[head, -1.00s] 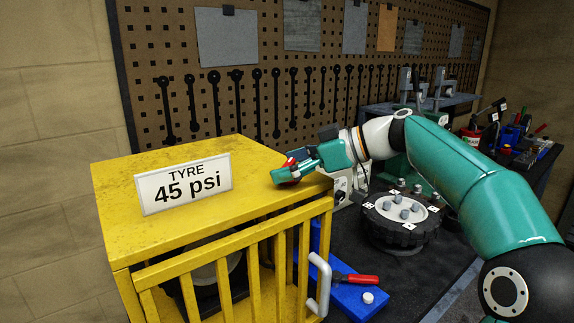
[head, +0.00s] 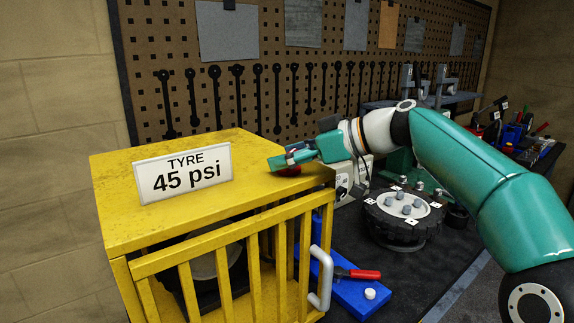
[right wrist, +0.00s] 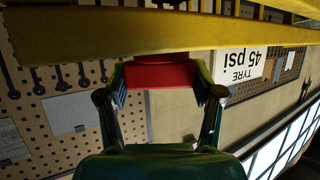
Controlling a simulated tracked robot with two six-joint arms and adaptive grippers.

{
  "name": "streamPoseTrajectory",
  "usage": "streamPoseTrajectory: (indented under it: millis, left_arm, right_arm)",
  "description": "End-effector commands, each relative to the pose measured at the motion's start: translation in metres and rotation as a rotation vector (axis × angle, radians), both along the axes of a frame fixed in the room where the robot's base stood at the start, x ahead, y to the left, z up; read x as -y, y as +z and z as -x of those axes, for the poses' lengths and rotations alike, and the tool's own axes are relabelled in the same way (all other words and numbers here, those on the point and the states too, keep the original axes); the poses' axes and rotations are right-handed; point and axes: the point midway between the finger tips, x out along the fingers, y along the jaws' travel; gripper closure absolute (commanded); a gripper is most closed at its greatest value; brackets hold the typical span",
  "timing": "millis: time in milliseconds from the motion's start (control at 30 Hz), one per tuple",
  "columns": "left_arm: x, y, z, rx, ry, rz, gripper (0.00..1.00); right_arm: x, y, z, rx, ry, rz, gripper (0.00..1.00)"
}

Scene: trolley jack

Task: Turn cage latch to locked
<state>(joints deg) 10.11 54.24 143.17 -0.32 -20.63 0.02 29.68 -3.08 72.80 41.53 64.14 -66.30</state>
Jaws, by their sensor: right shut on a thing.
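The yellow cage (head: 120,200) stands at the left, with its barred door (head: 225,240) and grey handle (head: 324,280) facing front. A red part (head: 290,171), apparently the cage latch, is at the right front of the cage top. My right gripper (head: 286,160) is shut on it and hides most of it. In the right wrist view the red latch (right wrist: 160,74) sits between the two fingers, against a yellow edge of the cage (right wrist: 120,35). I cannot tell whether the latch is locked. My left gripper is not in view.
A "TYRE 45 psi" sign (head: 184,174) stands on the cage top, left of my gripper. A wheel hub (head: 405,210) and a blue tray (head: 352,295) with a red-handled tool (head: 358,273) are on the dark bench to the right. A pegboard (head: 290,60) stands behind.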

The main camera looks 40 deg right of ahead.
Motion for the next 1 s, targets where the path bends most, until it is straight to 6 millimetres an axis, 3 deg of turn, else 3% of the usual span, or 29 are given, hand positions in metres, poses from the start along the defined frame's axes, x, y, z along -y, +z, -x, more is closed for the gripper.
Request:
streamPoseTrajectory:
  millis: [33,233,600,1000]
  left_arm:
    - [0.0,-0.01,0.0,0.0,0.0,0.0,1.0]
    - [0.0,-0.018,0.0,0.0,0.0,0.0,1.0]
    - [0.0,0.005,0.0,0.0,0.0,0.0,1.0]
    - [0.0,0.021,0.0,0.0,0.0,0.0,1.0]
  right_arm:
    - [-0.002,-0.003,0.001,0.006,-0.03,0.002,0.69]
    - [-0.002,0.0,0.001,0.006,-0.19,0.003,0.69]
    - [-0.001,0.005,0.002,0.002,-0.413,0.004,0.69]
    - [0.0,0.002,0.002,0.003,-0.511,0.001,0.69]
